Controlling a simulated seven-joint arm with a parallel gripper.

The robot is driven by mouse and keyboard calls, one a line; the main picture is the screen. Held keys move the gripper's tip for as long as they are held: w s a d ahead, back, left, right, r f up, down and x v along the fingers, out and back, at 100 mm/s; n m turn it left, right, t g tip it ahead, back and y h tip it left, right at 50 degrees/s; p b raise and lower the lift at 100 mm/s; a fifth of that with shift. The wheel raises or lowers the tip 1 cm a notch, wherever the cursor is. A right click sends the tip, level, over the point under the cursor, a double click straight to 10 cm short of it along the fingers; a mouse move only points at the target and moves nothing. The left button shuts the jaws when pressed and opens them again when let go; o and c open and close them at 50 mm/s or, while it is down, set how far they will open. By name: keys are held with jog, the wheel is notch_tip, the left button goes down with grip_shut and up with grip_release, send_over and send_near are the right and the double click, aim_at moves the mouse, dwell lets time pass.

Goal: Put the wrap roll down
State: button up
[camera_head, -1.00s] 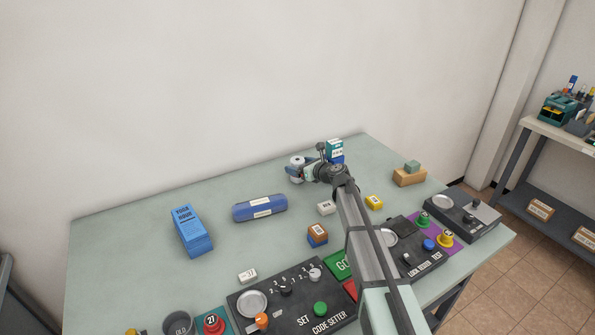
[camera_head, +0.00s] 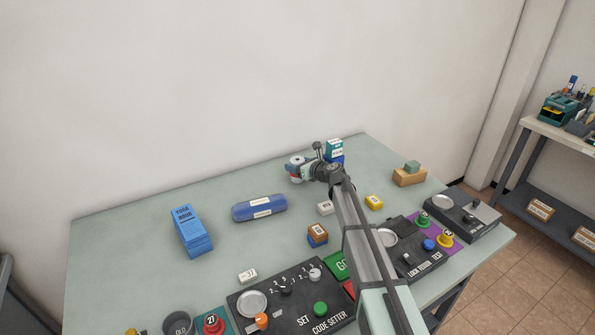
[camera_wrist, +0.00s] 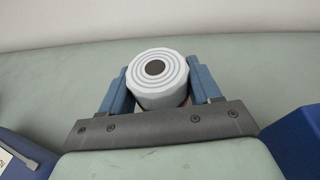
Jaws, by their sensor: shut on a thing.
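The wrap roll is a white cylinder with ringed layers and a dark core. In the wrist view the wrap roll (camera_wrist: 155,78) sits upright between the two blue fingers of my gripper (camera_wrist: 157,90), which is shut on it. In the head view the roll (camera_head: 295,163) shows at the far side of the table, partly covered by my gripper (camera_head: 297,171). The roll is at or very close to the green tabletop (camera_head: 140,225); I cannot tell whether its base touches.
A teal and blue box (camera_head: 335,151) stands just right of the gripper. Control panels (camera_head: 295,300) line the front. The back left tabletop is clear.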

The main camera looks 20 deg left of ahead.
notch_tip(320, 180, up, 10)
jog(key=shift+f, duration=0.25)
jog(key=shift+r, duration=0.2)
jog(key=shift+s+a+r, duration=0.1)
jog(key=shift+s+a, duration=0.05)
jog(key=shift+a, duration=0.2)
jog(key=s+d+n+g+y, duration=0.15)
jog(key=s+n+g, duration=0.3)
jog(key=s, duration=1.35)
jog(key=s+d+n+g+y, duration=0.15)
jog(key=s+n+g, duration=0.3)
jog(key=s, duration=1.45)
jog(key=shift+m+g+h, duration=0.4)
jog(key=shift+g, duration=0.1)
jog(key=shift+w+d+f, duration=0.15)
jog(key=shift+f, duration=2.3)
jog(key=shift+w+d+f, duration=0.1)
jog(key=shift+d+f, duration=0.05)
jog(key=shift+f, duration=2.3)
jog(key=shift+f, duration=0.1)
jog(key=o, duration=1.1)
